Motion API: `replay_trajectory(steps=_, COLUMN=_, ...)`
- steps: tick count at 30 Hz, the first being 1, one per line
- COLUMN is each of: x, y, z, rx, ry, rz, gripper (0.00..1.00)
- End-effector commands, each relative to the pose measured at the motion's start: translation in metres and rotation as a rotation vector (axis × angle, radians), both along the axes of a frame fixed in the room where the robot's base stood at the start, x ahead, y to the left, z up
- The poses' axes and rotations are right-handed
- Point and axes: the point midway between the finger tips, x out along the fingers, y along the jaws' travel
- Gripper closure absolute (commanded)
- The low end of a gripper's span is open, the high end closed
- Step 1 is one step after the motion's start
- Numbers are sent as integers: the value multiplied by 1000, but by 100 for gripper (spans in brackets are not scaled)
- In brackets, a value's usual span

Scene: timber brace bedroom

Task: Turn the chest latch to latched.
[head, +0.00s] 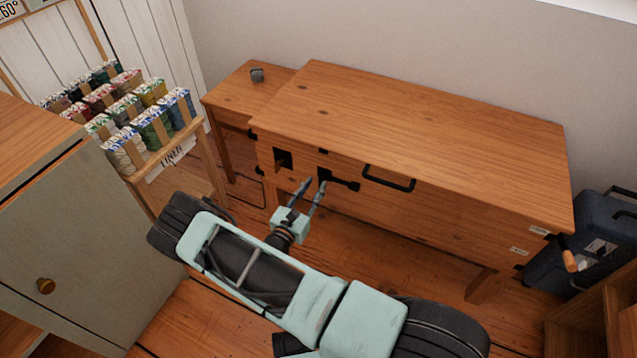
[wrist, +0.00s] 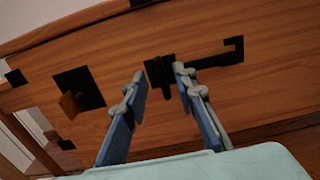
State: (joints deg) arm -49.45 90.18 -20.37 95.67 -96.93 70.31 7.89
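The wooden chest (head: 450,215) stands against the wall with its lid down. On its front is a black latch (head: 343,182) with a plate and a bar reaching to the right; in the wrist view the latch (wrist: 215,58) also has a short upright piece at its left. To its left, a small wooden piece sits on a black plate (head: 283,158), also in the wrist view (wrist: 78,93). My gripper (head: 313,182) is open and empty before the chest front. In the wrist view its fingertips (wrist: 159,75) lie near the latch's left end; the right finger partly covers it. I cannot tell whether they touch.
A black handle (head: 388,178) is right of the latch. A side table (head: 240,88) with a small grey object (head: 257,75) adjoins the chest's left. A yarn rack (head: 150,165) and cabinet (head: 75,230) stand left. A dark blue case (head: 590,245) is at right.

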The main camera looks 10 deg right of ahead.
Motion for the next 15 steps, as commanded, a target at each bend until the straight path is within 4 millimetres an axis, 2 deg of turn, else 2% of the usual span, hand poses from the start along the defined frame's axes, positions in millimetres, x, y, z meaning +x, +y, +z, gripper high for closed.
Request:
replay_trajectory(steps=6, x=22, y=-16, z=-1, rx=1, ry=-1, rz=-1, gripper=75)
replay_trajectory(steps=15, x=27, y=-20, z=1, rx=1, ry=-1, rz=-1, gripper=75)
